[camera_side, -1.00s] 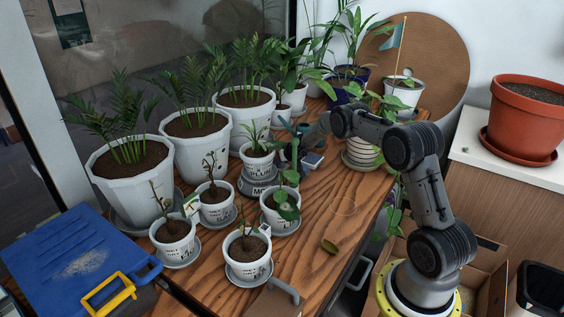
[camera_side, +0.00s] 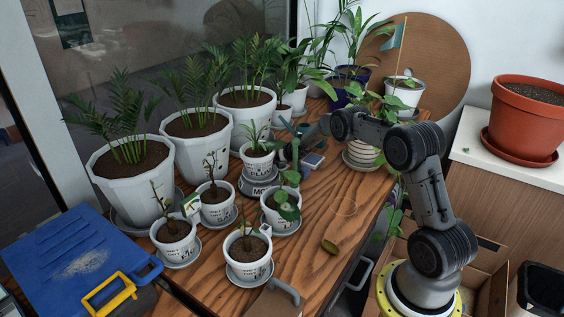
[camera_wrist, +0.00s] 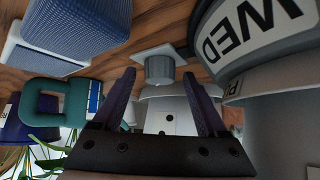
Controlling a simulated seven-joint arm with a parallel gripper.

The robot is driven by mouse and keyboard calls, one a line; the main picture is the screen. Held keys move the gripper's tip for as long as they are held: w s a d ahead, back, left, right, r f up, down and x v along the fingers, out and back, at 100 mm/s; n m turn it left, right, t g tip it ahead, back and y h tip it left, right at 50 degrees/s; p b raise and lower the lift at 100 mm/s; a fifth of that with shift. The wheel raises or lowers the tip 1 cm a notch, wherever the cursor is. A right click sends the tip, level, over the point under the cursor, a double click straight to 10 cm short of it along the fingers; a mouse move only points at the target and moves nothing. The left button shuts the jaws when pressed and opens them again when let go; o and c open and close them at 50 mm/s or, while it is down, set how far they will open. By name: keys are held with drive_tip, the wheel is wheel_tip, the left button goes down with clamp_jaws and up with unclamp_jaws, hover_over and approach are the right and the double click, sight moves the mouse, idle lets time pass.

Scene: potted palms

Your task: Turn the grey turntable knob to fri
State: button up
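The grey turntable (camera_side: 258,189) stands under a small white pot with a leafy plant (camera_side: 257,158). Its rim label starts "MO" in the side view. In the wrist view the turntable (camera_wrist: 268,62) is at the upper right, its rim label reading WED upside down. The grey knob (camera_wrist: 160,70) is a short cylinder beside it, near the picture's middle. My gripper (camera_wrist: 161,76) is open, its two dark fingers left and right of the knob with gaps. I cannot tell whether the fingertips reach around it. In the side view my gripper (camera_side: 291,149) is right of the turntable, partly hidden by plants.
A teal clamp-like object (camera_wrist: 60,100) and a blue textured block (camera_wrist: 70,25) lie close on the left in the wrist view. Several potted plants crowd around the turntable, including a leafy pot (camera_side: 281,206) in front. Bare wooden table (camera_side: 325,215) lies front right.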

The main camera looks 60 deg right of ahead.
drive_tip(key=shift+s+n+y, duration=0.1)
drive_tip(key=shift+n+y, duration=0.2)
drive_tip(key=shift+d+f+n+t+y, duration=0.15)
drive_tip(key=shift+n+t+y, duration=0.35)
drive_tip(key=shift+n+y, duration=0.7)
drive_tip(key=shift+d+n, duration=0.1)
drive_tip(key=shift+n, duration=0.6)
drive_tip(key=shift+d+n+y, duration=0.15)
drive_tip(key=shift+n+y, duration=0.85)
drive_tip(key=shift+n, duration=0.15)
drive_tip(key=shift+d+n+y, duration=0.1)
drive_tip(key=shift+n+y, duration=0.9)
drive_tip(key=shift+n, duration=0.15)
drive_tip(key=shift+s+r, duration=0.1)
drive_tip(key=shift+r, duration=0.1)
drive_tip(key=v, duration=1.3)
drive_tip(key=w+a+r+n, duration=0.2)
drive_tip(key=w+a+r, duration=0.1)
drive_tip(key=a+r, duration=0.5)
drive_tip(key=w+a+r+n+y, duration=0.1)
drive_tip(key=w+a+r+n, duration=0.2)
drive_tip(key=a+r, duration=0.5)
wheel_tip(320, 180, up, 3)
drive_tip(key=shift+r+t, duration=0.1)
drive_tip(key=shift+t, duration=0.2)
